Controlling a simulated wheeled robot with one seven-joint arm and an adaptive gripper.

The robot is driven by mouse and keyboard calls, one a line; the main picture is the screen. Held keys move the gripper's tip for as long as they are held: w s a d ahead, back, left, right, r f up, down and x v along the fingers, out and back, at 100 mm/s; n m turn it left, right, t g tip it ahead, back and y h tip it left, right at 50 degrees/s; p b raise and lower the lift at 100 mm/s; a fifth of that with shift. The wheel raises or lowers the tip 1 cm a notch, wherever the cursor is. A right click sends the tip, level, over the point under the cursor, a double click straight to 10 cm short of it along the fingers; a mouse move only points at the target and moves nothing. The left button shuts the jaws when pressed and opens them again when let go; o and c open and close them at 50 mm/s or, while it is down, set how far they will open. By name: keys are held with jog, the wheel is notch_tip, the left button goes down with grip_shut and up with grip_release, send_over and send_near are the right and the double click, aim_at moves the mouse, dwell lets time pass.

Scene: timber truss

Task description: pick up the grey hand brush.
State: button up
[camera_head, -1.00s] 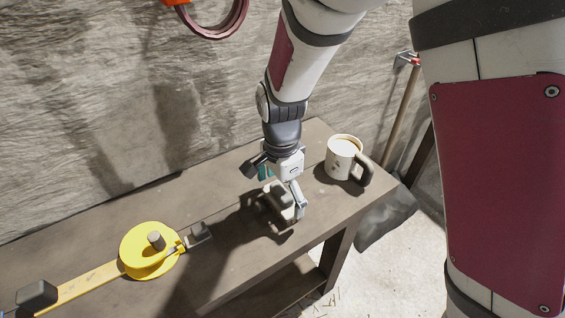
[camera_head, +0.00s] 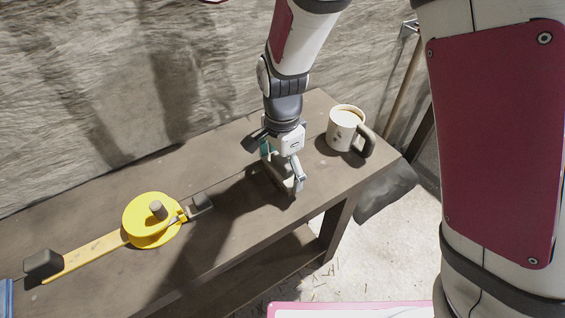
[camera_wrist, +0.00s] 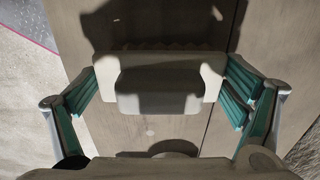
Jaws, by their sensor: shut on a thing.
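The grey hand brush shows in the wrist view (camera_wrist: 160,88) as a pale grey block with a raised grip and a scalloped far edge. My gripper (camera_wrist: 168,90) has its teal-padded fingers at the brush's left and right ends, shut on it. In the head view my gripper (camera_head: 282,172) points down at the bench top, left of the mug. The brush (camera_head: 278,178) shows only in part there, between and behind the fingers. I cannot tell whether it still touches the wood.
A white mug (camera_head: 343,128) with a dark handle stands close to the right on the wooden bench (camera_head: 225,235). A yellow tape reel (camera_head: 140,228) with its strip and dark grips lies to the left. The bench's front edge is near the gripper.

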aim_at(283, 162)
jog(key=r, duration=0.3)
jog(key=shift+s+d+r+p, duration=0.1)
jog(key=shift+s+r+p, duration=0.15)
jog(key=shift+s+p, duration=0.15)
jog(key=s+d+r+p, duration=0.1)
jog(key=s+d, duration=0.3)
jog(key=s, duration=1)
jog(key=shift+s+p, duration=0.3)
jog(key=shift+p, duration=0.35)
jog(key=shift+d+r, duration=0.1)
